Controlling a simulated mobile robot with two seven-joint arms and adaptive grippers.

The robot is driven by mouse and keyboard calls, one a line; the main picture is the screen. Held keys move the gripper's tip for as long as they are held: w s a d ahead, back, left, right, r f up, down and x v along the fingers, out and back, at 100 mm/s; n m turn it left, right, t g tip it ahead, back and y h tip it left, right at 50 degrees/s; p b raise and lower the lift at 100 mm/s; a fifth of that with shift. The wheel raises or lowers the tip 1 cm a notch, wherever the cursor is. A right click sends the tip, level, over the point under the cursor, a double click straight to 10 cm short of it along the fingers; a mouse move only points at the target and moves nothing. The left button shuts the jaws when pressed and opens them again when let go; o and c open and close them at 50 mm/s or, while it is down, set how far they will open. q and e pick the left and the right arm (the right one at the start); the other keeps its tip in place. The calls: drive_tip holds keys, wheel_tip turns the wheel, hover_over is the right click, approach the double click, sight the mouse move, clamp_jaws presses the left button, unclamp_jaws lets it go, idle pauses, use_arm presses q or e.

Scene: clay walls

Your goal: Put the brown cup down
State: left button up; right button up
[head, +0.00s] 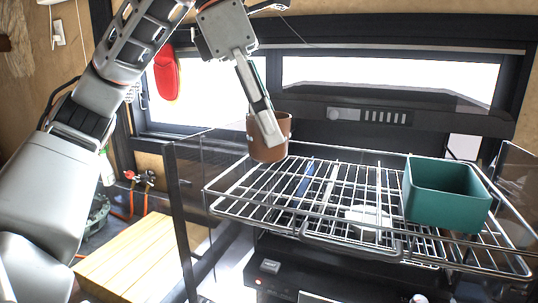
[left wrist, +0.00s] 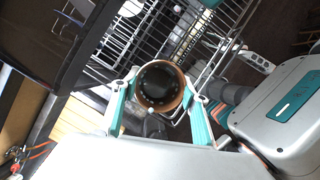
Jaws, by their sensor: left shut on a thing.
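The brown cup (head: 254,146) is held upright at the left part of the wire rack (head: 212,193). My left gripper (head: 268,136) comes down on it from above and is shut on it. In the left wrist view the cup (left wrist: 181,78) sits between the two teal fingers of the left gripper (left wrist: 160,105), and I look into its dark inside. Wire bars show around the cup in that view. I cannot tell whether the cup's base touches the rack. My right gripper is not in view.
A green open box (head: 440,210) stands on the rack's right side. A white round item (head: 368,218) is near the rack's middle front. Several bare bars lie between cup and box. A wooden surface (head: 140,262) is lower left. A dark window frame is behind.

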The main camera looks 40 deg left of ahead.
sight(269, 156)
use_arm(q)
drive_tip(key=shift+f, duration=2.85)
drive_tip(key=shift+f, duration=0.15)
drive_tip(key=o, duration=1.2)
drive_tip(key=shift+c, duration=0.2)
drive_tip(key=v, duration=1.2)
drive_tip(key=shift+r, duration=0.2)
drive_tip(key=shift+d, duration=0.1)
